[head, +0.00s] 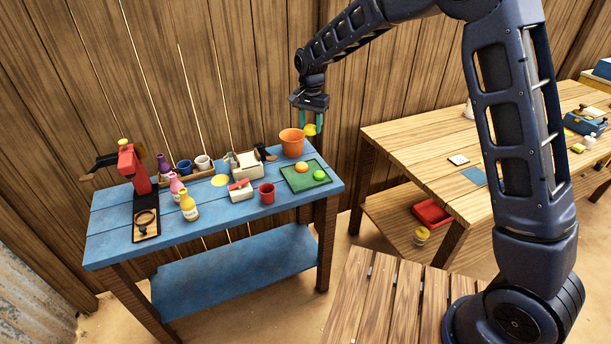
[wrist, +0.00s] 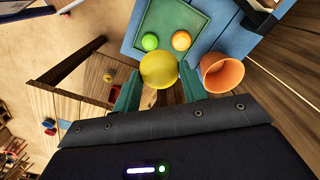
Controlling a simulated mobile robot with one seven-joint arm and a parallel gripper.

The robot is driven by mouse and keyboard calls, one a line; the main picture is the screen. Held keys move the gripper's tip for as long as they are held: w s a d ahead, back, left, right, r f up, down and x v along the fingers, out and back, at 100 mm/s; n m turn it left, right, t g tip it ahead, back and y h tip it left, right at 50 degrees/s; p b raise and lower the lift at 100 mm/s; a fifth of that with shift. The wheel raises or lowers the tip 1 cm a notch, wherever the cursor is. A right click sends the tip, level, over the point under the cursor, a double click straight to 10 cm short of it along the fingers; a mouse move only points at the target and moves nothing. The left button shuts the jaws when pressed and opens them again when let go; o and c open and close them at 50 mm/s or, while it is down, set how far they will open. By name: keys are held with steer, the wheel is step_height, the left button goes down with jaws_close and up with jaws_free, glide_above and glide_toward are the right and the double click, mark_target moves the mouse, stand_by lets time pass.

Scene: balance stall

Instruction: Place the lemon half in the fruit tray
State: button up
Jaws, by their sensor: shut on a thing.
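My gripper (head: 311,122) is shut on the yellow lemon half (head: 310,130) and holds it in the air at the right end of the blue table. In the wrist view the lemon half (wrist: 158,70) sits between the two green fingers. The fruit tray (head: 292,181) is a flat green tray on the table's right end, in front of the orange pot. It holds an orange fruit (head: 302,167) and a green fruit (head: 319,175). In the wrist view the tray (wrist: 186,17) lies beyond the lemon half, apart from it.
An orange pot (head: 292,142) stands behind the tray, close to my gripper. A red cup (head: 267,193) and a white box with a red top (head: 241,190) stand left of the tray. Bottles and a red press (head: 133,168) fill the left.

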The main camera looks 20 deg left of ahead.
steer(key=n, duration=0.1)
glide_above(300, 182)
step_height(300, 182, down, 20)
steer(key=shift+s+r, duration=0.1)
stand_by(0.5)
steer(key=shift+f, duration=0.2)
steer(key=o, duration=0.9)
steer(key=shift+o, duration=0.2)
step_height(300, 182, up, 12)
steer(key=shift+r, duration=0.2)
